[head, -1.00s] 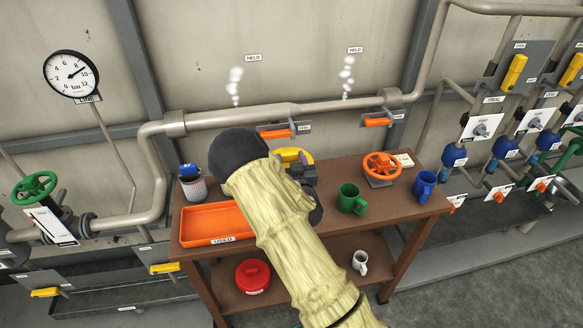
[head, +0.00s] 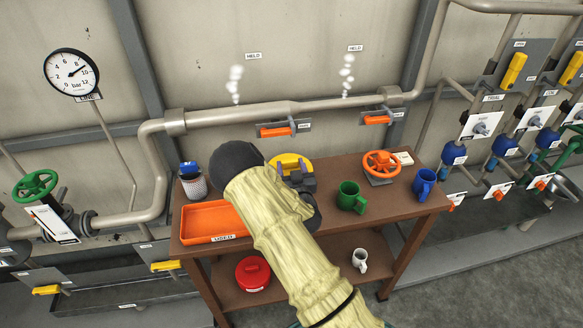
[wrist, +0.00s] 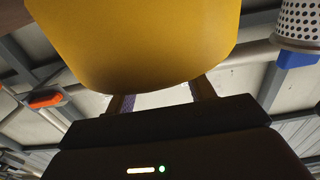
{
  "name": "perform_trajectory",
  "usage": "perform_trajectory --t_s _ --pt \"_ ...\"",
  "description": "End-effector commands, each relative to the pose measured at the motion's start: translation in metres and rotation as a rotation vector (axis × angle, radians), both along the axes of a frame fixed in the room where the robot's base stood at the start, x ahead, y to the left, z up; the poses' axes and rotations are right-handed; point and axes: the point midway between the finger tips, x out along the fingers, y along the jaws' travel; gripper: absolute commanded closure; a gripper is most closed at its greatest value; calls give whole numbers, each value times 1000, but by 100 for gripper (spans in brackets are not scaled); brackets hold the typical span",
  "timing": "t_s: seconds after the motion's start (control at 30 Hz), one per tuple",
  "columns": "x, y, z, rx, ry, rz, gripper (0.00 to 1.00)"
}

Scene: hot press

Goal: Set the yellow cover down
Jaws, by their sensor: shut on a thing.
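The yellow cover (head: 287,161) shows above the back middle of the brown workbench (head: 333,209), partly hidden by my gripper (head: 299,176). My gripper is shut on the cover. In the wrist view the cover (wrist: 140,40) fills the upper middle as a wide yellow shape with a rounded edge, and my fingers (wrist: 160,96) reach up to it. I cannot tell whether the cover touches the bench top. My arm hides the bench in front of the cover.
An orange tray (head: 207,239) lies left of my arm, with a perforated can (head: 193,186) behind it. To the right stand an orange handwheel (head: 381,163), a green mug (head: 350,197) and a blue mug (head: 424,185). A pipe (head: 260,114) runs behind the bench.

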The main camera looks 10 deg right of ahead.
Motion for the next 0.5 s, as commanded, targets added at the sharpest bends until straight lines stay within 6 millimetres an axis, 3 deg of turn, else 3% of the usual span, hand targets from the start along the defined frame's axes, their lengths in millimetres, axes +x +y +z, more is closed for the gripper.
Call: perform_trajectory --t_s 0.33,0.37,0.43,0.5 --pt "-2 1 -13 -3 14 1 71" --pt "-2 1 -14 -3 16 1 40" --pt "-2 1 -15 -3 18 1 26" --pt "-2 1 -16 -3 21 0 24"
